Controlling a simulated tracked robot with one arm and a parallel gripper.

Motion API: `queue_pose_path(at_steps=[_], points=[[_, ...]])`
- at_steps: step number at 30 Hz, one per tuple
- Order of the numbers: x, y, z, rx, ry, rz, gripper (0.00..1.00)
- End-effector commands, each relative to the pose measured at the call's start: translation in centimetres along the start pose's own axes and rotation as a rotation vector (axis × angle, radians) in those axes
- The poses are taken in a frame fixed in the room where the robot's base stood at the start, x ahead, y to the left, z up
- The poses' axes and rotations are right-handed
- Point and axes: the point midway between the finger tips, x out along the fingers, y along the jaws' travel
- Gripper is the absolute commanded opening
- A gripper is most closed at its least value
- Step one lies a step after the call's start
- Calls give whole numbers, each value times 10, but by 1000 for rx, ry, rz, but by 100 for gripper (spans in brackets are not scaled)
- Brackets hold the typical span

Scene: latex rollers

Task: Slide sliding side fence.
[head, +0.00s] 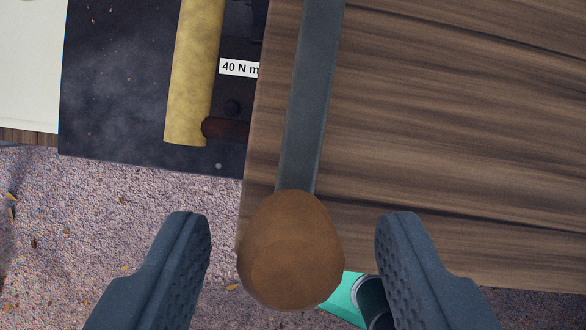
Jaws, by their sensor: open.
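A grey metal bar (309,100) runs from the top of the view down over a wooden panel. A round brown knob (291,250) sits at its lower end. I cannot tell for sure whether this bar belongs to the sliding side fence. My gripper (292,228) is open, with one dark finger on each side of the knob. The far end of the bar is out of view.
A wood-grained panel (450,130) fills the right. At upper left, a dark plate (110,90) carries a yellow roller (193,70), a brown rod (226,129) and a "40 N m" label (239,68). Rough ground (100,220) lies below. A teal object (343,298) shows at the bottom.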

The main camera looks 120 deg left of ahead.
Motion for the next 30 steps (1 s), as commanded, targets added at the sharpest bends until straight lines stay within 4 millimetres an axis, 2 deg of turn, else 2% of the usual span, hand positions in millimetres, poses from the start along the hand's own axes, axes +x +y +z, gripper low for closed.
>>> queue_pose_path(at_steps=[6,14,15,20,26,30], points=[[14,0,0,0,-1,1,49],[15,0,0,0,0,0,49],[15,0,0,0,0,0,46],[15,0,0,0,0,0,1],[16,-2,0,0,-1,0,0],[18,-11,-1,-3,-2,0,0]])
